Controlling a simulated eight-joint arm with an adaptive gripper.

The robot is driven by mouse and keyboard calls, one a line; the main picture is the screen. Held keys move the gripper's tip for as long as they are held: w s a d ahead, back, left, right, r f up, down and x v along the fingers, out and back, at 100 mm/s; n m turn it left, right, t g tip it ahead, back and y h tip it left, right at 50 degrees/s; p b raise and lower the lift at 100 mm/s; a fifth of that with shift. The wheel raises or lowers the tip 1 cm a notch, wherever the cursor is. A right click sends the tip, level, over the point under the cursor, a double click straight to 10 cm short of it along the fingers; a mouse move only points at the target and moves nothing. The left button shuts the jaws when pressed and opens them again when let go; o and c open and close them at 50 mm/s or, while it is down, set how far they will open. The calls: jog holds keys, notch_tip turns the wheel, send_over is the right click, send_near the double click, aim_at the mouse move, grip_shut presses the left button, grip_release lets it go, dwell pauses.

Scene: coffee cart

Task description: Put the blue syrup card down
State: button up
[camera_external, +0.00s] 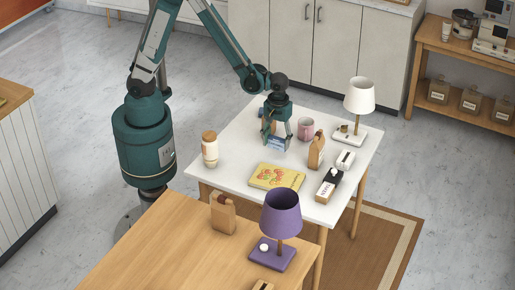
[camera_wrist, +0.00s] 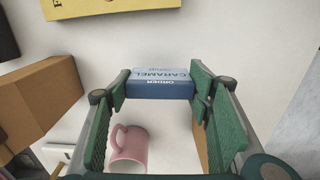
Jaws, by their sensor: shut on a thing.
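The blue syrup card (camera_external: 277,145) is between the fingers of my gripper (camera_external: 276,132), low over the white table (camera_external: 225,178). I cannot tell whether the card's lower edge touches the tabletop.
A yellow book (camera_external: 276,177) lies in front. A wood-topped jar (camera_external: 209,149) stands left, and a white lamp (camera_external: 359,98) at back right. Bare tabletop surrounds the card.

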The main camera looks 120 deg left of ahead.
aim_at(277, 149)
jog(key=shift+f+b, duration=0.3)
jog(key=shift+f, duration=1.25)
jog(key=shift+f, duration=0.2)
jog(key=o, duration=0.9)
jog(key=shift+r, duration=0.15)
jog(key=shift+r+p, duration=1.25)
jog(key=shift+r, duration=4.8)
